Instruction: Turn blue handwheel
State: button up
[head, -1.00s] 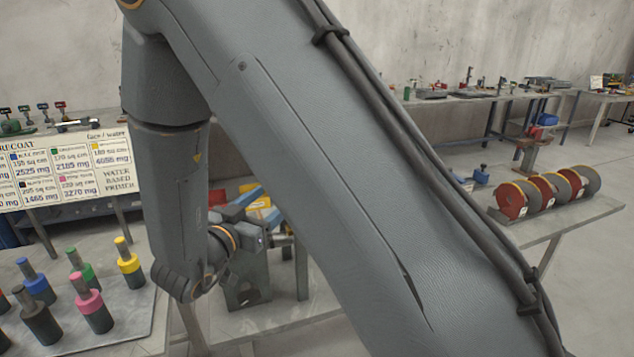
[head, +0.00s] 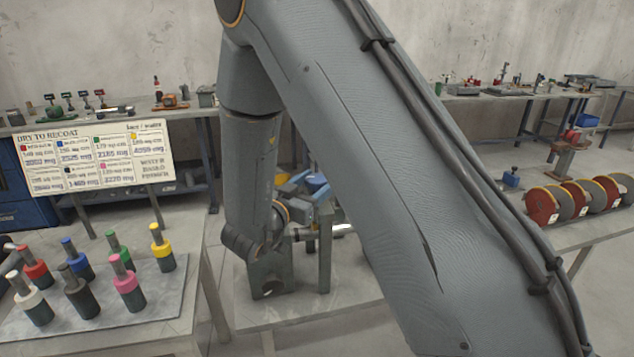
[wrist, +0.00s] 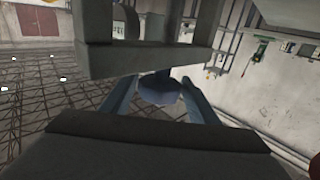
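In the wrist view, the two blue-grey fingers of my gripper (wrist: 160,101) stand apart. A dark blue rounded piece (wrist: 160,88), probably the blue handwheel, shows between them. Whether the fingers touch it I cannot tell. In the head view, my gripper (head: 308,209) is beside the grey metal stand on the low table, largely hidden by my own arm. A blue part (head: 318,184) shows just above it, likely the handwheel; its full shape is hidden.
A bench at left holds several colored-capped cylinders (head: 127,286) on a plate (head: 180,310). A sign (head: 95,158) stands behind. Red and grey discs (head: 575,200) stand on the right bench. A grey frame (wrist: 150,62) crosses close above the fingers in the wrist view.

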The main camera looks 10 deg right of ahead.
jog(key=c, duration=0.7)
jog(key=shift+o, duration=0.2)
jog(key=shift+n, duration=0.3)
jog(key=n+t+y, duration=0.3)
jog(key=y, duration=0.1)
jog(key=shift+d+y+b, duration=0.15)
jog(key=shift+y+b, duration=0.15)
jog(key=shift+y, duration=0.1)
jog(key=n+t+y+b, duration=0.1)
jog(key=n+y, duration=0.1)
jog(key=y, duration=0.2)
jog(key=n+t+y+b, duration=0.1)
jog(key=n+y, duration=0.2)
jog(key=shift+d+y+b, duration=0.1)
jog(key=shift+y+b, duration=0.2)
jog(key=shift+y, duration=0.1)
jog(key=n+y, duration=0.2)
jog(key=y, duration=0.1)
jog(key=n+g+y+b, duration=0.1)
jog(key=n+y, duration=0.2)
jog(key=y, duration=0.1)
jog(key=shift+b, duration=0.3)
jog(key=shift+r+n+g+y, duration=0.1)
jog(key=shift+n+g+y, duration=1)
jog(key=shift+y, duration=0.5)
jog(key=shift+n+g+y, duration=0.9)
jog(key=shift+n+y, duration=0.4)
jog(key=shift+y, duration=0.3)
jog(key=shift+a, duration=0.25)
